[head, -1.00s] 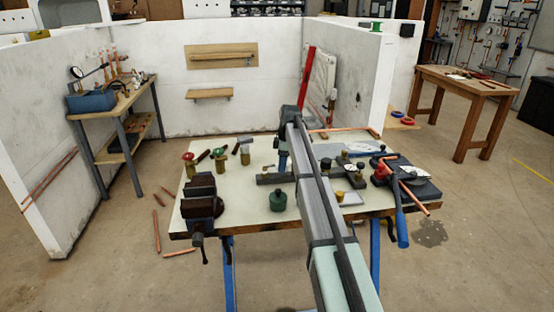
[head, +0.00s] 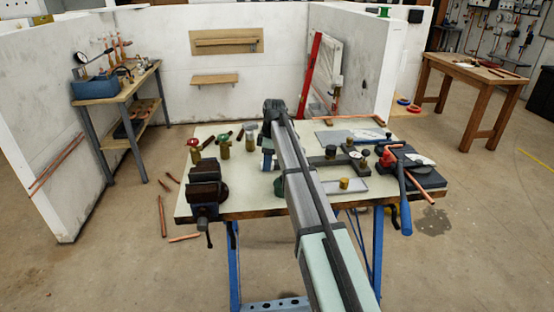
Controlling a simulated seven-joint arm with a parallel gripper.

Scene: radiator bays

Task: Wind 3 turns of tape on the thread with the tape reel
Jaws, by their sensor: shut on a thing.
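My gripper (head: 267,158) is at the far end of my arm, low over the middle of the bench, right of the brass valves. A small blue and pale piece shows at its tip, which I take to be the tape reel. The jaws are shut on it; the fingers are mostly hidden by my arm. I cannot make out the thread or any tape on it. A brass fitting with a pale top (head: 250,140) stands just left of the gripper, apart from it as far as I can tell. A dark holder with knobs (head: 325,161) lies right of the gripper.
The bench (head: 237,206) carries a vise (head: 207,190) at left, a red-handled valve (head: 194,149), a green-handled valve (head: 224,147), a partly hidden green pot (head: 279,187), a tray with a brass piece (head: 344,184) and a blue-handled bender (head: 404,205) at right.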

